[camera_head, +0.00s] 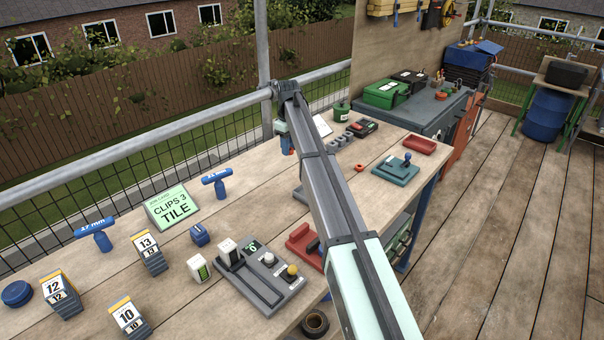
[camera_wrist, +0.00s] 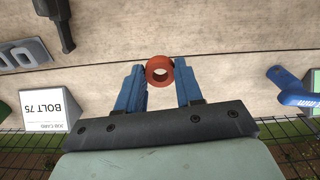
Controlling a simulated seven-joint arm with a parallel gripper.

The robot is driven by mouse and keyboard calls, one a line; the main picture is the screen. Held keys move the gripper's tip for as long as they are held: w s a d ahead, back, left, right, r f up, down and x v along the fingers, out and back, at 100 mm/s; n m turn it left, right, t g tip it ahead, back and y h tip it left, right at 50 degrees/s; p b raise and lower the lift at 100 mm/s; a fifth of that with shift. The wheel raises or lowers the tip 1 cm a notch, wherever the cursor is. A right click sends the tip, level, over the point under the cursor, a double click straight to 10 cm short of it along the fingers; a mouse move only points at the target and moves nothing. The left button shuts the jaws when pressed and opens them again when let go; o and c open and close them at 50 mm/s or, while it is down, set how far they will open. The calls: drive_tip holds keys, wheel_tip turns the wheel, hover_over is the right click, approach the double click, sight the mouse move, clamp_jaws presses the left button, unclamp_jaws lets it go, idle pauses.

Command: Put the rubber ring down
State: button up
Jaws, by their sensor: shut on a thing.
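The rubber ring (camera_wrist: 150,65) is orange-red with a round hole, and sits between the tips of my gripper in the wrist view. My gripper (camera_wrist: 160,78) has two blue fingers, one against each side of the ring. In the head view my gripper (camera_head: 287,148) is at the bench's far side near the rail, mostly behind my arm. The held ring cannot be made out there. Its height over the bench (camera_head: 180,245) is hard to tell.
A small red ring-like piece (camera_head: 360,167) lies near a teal fixture (camera_head: 396,171) and a red tray (camera_head: 420,145). A white job card (camera_wrist: 57,109) and a blue tool (camera_wrist: 298,92) flank my gripper. Bare wood lies around the ring in the wrist view.

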drive_tip(key=s+d+m, duration=0.4)
drive_tip(key=s+m, duration=0.3)
drive_tip(key=m, duration=0.1)
drive_tip(key=s+d+m, duration=0.3)
drive_tip(key=s+m, duration=0.5)
drive_tip(key=shift+w+f, duration=0.15)
drive_tip(key=shift+f, duration=4.45)
drive_tip(key=shift+f, duration=0.15)
drive_tip(key=o, duration=1)
wheel_tip(320, 180, up, 12)
drive_tip(key=shift+r, duration=0.15)
